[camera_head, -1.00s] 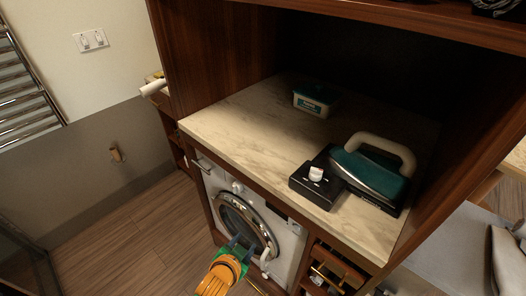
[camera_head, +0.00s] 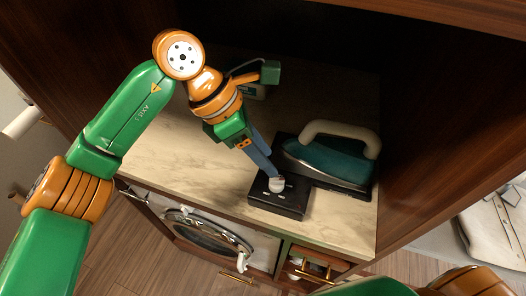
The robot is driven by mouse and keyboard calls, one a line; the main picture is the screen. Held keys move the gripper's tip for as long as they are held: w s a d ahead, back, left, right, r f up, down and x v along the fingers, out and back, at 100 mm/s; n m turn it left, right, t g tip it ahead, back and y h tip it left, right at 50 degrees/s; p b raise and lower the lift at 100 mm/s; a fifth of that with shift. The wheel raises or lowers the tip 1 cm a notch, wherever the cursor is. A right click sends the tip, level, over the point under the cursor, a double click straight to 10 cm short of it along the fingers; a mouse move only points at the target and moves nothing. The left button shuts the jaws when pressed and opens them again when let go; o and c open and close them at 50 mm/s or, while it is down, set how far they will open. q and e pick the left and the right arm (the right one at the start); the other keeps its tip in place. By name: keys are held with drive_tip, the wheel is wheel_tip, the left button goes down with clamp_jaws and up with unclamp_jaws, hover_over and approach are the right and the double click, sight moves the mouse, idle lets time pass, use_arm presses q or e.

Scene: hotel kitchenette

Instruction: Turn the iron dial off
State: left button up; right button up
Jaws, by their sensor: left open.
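The iron (camera_head: 331,160) is teal with a cream handle and rests flat on its black base on the marble counter. The white dial (camera_head: 276,185) stands on the black control box (camera_head: 279,204) at the front left of the iron. My left gripper (camera_head: 269,172) reaches down from the upper left, with its blue-grey fingers open and their tips at the dial. The fingers overlap the dial's upper edge in the picture; I cannot tell whether they touch it. My right gripper is not in view; only parts of my right arm show at the bottom right.
The marble counter (camera_head: 188,160) is clear to the left of the control box. Dark wooden cabinet walls enclose the counter. A washing machine (camera_head: 207,233) sits below.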

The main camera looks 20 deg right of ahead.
sight(274, 180)
use_arm(q)
drive_tip(key=shift+w+a+f+y, duration=0.2)
drive_tip(key=shift+w+a+y, duration=0.3)
drive_tip(key=shift+a, duration=0.15)
drive_tip(key=shift+t, duration=0.3)
drive_tip(key=d+f+p, duration=0.1)
drive_tip(key=s+f+p, duration=0.1)
drive_tip(key=f, duration=0.1)
drive_tip(key=s+d+f, duration=0.1)
drive_tip(key=f, duration=0.1)
drive_tip(key=shift+s+d+f+p, duration=0.2)
drive_tip(key=shift+d+f+p, duration=0.05)
drive_tip(key=shift+d+p, duration=0.15)
drive_tip(key=shift+w+f, duration=0.15)
drive_tip(key=shift+w, duration=0.1)
drive_tip(key=shift+s, duration=0.1)
clamp_jaws()
